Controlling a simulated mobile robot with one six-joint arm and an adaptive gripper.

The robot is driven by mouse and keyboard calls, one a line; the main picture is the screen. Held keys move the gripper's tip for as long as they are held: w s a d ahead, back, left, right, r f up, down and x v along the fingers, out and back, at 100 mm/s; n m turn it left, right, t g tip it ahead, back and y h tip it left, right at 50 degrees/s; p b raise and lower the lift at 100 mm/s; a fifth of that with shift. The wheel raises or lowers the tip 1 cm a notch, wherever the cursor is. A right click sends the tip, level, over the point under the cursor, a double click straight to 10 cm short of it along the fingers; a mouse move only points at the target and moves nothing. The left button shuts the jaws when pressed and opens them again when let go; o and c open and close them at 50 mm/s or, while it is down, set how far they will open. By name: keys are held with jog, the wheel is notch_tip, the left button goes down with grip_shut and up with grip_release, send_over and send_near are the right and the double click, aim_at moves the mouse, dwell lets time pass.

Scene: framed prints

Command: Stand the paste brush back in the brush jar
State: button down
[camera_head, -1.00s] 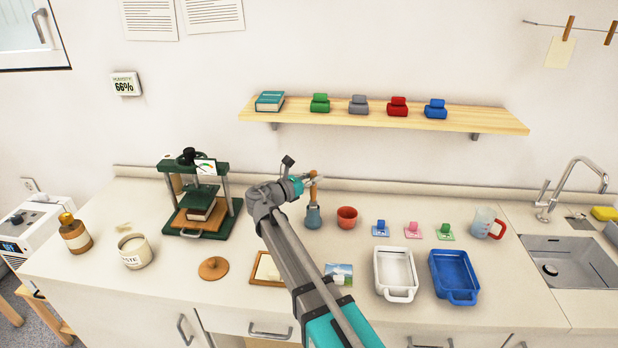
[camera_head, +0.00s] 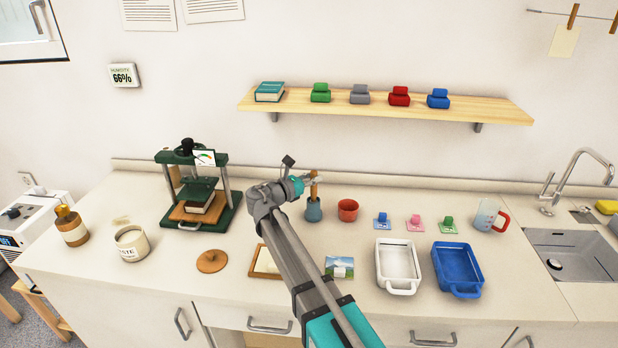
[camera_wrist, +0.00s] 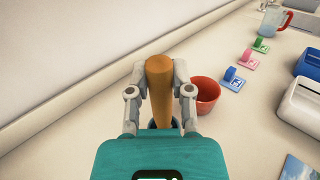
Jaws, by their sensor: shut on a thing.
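My gripper (camera_head: 312,182) is shut on the paste brush (camera_head: 314,190), around its orange-brown wooden handle. The brush is roughly upright, and its handle (camera_wrist: 159,88) also shows between the two fingers in the wrist view. The blue-grey brush jar (camera_head: 313,211) stands on the counter directly under the gripper. The handle's lower end meets the jar's mouth, so the brush's lower part appears to be inside it. The bristles are hidden. In the wrist view only a little of the jar shows below the handle, behind my gripper.
A terracotta pot (camera_head: 348,210) stands close right of the jar. Farther right are small stamps, a white tray (camera_head: 398,268), a blue tray (camera_head: 457,270) and a measuring jug (camera_head: 488,215). A green press (camera_head: 194,190) stands left. The wall is close behind.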

jog(key=shift+c, duration=2.2)
grip_release()
jog(key=shift+s+a, duration=0.1)
jog(key=v, duration=1.1)
jog(key=shift+s+a, duration=0.25)
